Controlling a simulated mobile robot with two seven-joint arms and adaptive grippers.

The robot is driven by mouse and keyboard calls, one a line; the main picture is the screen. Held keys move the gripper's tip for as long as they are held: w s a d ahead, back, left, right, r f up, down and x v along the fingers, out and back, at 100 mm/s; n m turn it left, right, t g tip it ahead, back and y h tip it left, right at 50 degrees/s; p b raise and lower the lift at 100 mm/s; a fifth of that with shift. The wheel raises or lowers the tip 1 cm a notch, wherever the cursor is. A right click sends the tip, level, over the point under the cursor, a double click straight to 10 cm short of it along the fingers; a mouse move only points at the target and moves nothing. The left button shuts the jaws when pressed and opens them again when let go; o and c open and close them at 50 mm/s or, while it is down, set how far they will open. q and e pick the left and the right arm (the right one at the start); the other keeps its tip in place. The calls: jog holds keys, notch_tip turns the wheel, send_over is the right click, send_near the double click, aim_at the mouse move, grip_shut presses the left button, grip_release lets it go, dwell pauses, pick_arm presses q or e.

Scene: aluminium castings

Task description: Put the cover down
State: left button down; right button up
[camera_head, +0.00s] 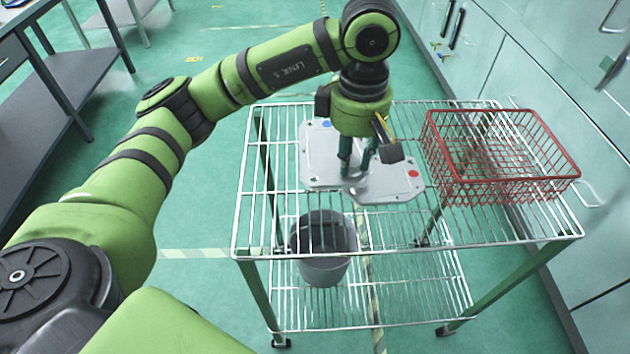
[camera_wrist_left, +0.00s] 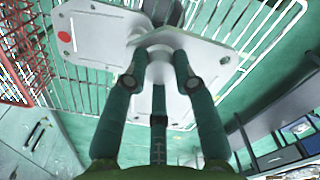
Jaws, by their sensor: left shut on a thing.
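The cover (camera_head: 318,165) is a flat pale grey metal plate with a round boss; a blue dot shows at its far left. It also shows in the left wrist view (camera_wrist_left: 205,52). My left gripper (camera_head: 356,170) points down and its three fingers are shut around the boss, as the left wrist view (camera_wrist_left: 160,82) shows. A second pale plate with a red dot (camera_head: 398,188) shows to the right of the cover and partly under it; the left wrist view shows it too (camera_wrist_left: 95,35). Whether the cover touches it or the rack, I cannot tell. My right gripper is out of view.
The plates are over the top shelf of a wire rack (camera_head: 450,228). A red wire basket (camera_head: 500,165) stands on its right. A grey bucket (camera_head: 325,262) is on the lower shelf. Cabinets (camera_head: 560,100) line the right side. The shelf's front right is clear.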

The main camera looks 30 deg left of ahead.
aim_at(302, 170)
pick_arm(q)
jog(key=s+a+f, duration=0.1)
jog(key=a, duration=0.1)
jog(key=s+a+f+p, duration=0.1)
jog(key=a+f, duration=0.1)
jog(key=a, duration=0.1)
jog(key=s+a+f, duration=0.2)
jog(key=shift+s+a, duration=0.1)
jog(key=shift+a, duration=0.1)
notch_tip(302, 170, down, 3)
jog(key=shift+f+p, duration=0.2)
jog(key=shift+p, duration=0.4)
jog(key=shift+f, duration=0.4)
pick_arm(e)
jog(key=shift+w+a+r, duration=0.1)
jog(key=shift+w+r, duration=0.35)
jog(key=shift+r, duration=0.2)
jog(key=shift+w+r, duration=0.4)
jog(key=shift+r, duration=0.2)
pick_arm(q)
jog(key=c, duration=1)
grip_release()
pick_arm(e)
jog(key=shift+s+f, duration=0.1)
pick_arm(q)
jog(key=shift+r, duration=0.1)
